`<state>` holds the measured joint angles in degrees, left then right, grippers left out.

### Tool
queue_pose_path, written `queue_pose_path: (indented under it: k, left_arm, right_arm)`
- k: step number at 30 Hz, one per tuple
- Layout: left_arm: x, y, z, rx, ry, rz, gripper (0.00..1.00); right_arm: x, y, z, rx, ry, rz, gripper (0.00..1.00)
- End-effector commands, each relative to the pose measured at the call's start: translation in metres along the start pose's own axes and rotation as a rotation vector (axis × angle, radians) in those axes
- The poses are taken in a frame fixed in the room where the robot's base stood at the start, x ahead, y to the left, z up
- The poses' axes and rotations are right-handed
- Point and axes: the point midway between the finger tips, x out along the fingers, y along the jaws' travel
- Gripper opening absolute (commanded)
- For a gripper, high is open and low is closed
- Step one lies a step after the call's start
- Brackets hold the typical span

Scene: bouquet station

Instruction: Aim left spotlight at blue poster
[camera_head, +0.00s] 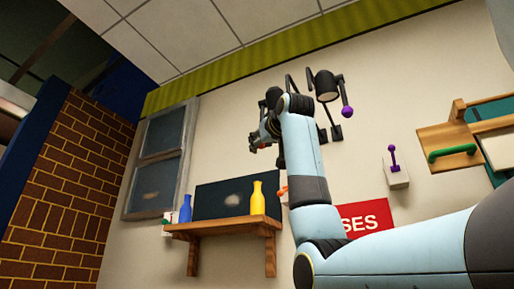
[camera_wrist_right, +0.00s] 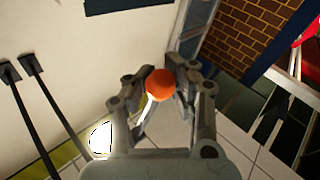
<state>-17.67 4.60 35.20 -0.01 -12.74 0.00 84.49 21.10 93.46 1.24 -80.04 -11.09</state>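My right gripper (camera_head: 262,138) is raised at the wall. In the right wrist view its fingers (camera_wrist_right: 162,80) close around an orange ball knob (camera_wrist_right: 160,85), one on each side. A white, bright round face (camera_wrist_right: 101,138), likely the lamp, shows beside the left finger. The left spotlight (camera_head: 273,97) is mostly hidden behind my wrist in the head view. Another black spotlight (camera_head: 325,85) with a purple knob (camera_head: 347,112) hangs to its right. A dark panel (camera_head: 215,196) with a pale spot is on the wall below; I cannot tell whether it is the blue poster. My left gripper is out of view.
A wooden shelf (camera_head: 222,227) holds a blue bottle (camera_head: 186,208) and a yellow bottle (camera_head: 258,198). A grey-framed dark panel (camera_head: 158,160) hangs to the left, near a brick wall (camera_head: 65,180). A purple lever (camera_head: 394,158), red sign (camera_head: 366,217) and green handle (camera_head: 452,152) are at right.

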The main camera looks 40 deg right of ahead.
Motion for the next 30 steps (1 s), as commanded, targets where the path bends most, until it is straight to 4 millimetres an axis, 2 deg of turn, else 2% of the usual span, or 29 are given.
queue_pose_path:
  k: [1,7,14,17,20,30]
  left_arm:
    - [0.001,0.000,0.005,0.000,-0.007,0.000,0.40]
    - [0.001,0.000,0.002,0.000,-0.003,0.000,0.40]
    - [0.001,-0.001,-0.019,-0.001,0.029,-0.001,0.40]
    - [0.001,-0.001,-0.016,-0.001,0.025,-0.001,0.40]
    - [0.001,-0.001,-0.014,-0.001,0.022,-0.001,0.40]
    - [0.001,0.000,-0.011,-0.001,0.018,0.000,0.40]
  right_arm:
    - [0.001,-0.002,0.004,-0.004,-0.010,-0.003,0.22]
    - [0.001,-0.001,0.003,-0.002,-0.007,-0.002,0.48]
    - [0.000,-0.001,0.002,-0.001,-0.004,-0.001,0.50]
    - [-0.003,-0.001,0.002,-0.001,-0.003,-0.001,0.50]
    - [-0.014,0.000,0.001,-0.001,-0.002,0.000,0.50]
    - [-0.088,-0.001,0.002,-0.002,-0.001,-0.001,0.50]
